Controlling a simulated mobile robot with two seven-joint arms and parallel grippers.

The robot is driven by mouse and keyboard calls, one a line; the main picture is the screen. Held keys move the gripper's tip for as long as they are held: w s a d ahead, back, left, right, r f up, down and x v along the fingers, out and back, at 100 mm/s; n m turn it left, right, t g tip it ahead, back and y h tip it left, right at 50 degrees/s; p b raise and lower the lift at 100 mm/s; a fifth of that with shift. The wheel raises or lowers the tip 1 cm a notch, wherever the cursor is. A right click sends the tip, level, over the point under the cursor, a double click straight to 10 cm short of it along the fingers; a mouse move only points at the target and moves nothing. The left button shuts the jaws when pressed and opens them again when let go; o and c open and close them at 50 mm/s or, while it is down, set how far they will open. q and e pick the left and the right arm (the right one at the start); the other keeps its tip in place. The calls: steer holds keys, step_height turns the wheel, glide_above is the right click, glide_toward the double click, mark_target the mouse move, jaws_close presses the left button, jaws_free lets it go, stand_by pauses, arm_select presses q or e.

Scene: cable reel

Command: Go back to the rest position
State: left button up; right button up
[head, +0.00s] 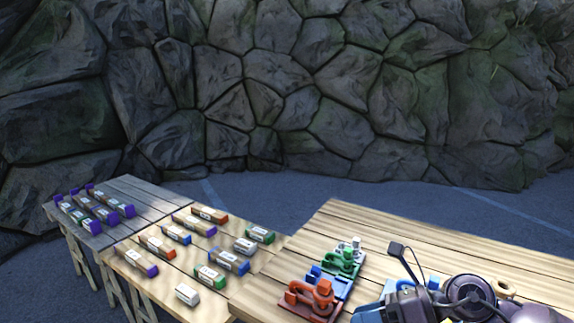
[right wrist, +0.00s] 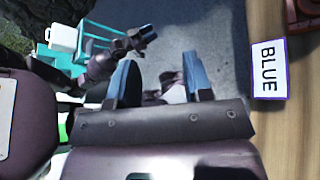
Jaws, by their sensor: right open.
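My right gripper (right wrist: 160,80) shows in the right wrist view with its two blue fingers spread apart. Nothing is between the fingertips, and they are over dark floor beside a wooden table edge. Parts of my arm fill the lower right of the head view, but no fingertips can be made out there. In the right wrist view, what looks like my other gripper (right wrist: 143,38) is small at the upper left. Its jaws are too unclear to judge.
A wooden table (head: 450,238) carries red (head: 312,298), blue and green (head: 340,262) fixtures. A "BLUE" label (right wrist: 268,68) is near my right gripper. Left tables hold several labelled blocks (head: 228,262). A stone wall (head: 300,90) stands behind.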

step_height(320, 180, up, 5)
steer(key=a+m+t+y, duration=0.1)
steer(key=m+t+y, duration=0.3)
steer(key=m+t, duration=0.25)
steer(key=w+d+m+t+h, duration=0.1)
steer(key=d+m+t+h, duration=0.85)
steer(key=m, duration=1.05)
steer(key=s+d+f+m+g+h, duration=0.2)
steer(key=s+d+f+m+h, duration=0.3)
steer(key=f+m+h, duration=0.55)
steer(key=s+d+f+m+g+y, duration=0.1)
steer(key=s+f+m+g, duration=0.4)
steer(key=s, duration=0.4)
steer(key=s+f+m+g+y, duration=0.1)
steer(key=s+f+m+g, duration=0.2)
steer(key=s+f+g, duration=0.55)
arm_select(q)
steer(key=shift+s+f, duration=0.2)
steer(key=shift+s, duration=0.1)
arm_select(e)
steer(key=w+f+n+t, duration=0.1)
steer(key=w+f+t, duration=0.5)
steer(key=f+t, duration=0.2)
steer(key=shift+f+t, duration=0.4)
steer(key=shift+t, duration=0.35)
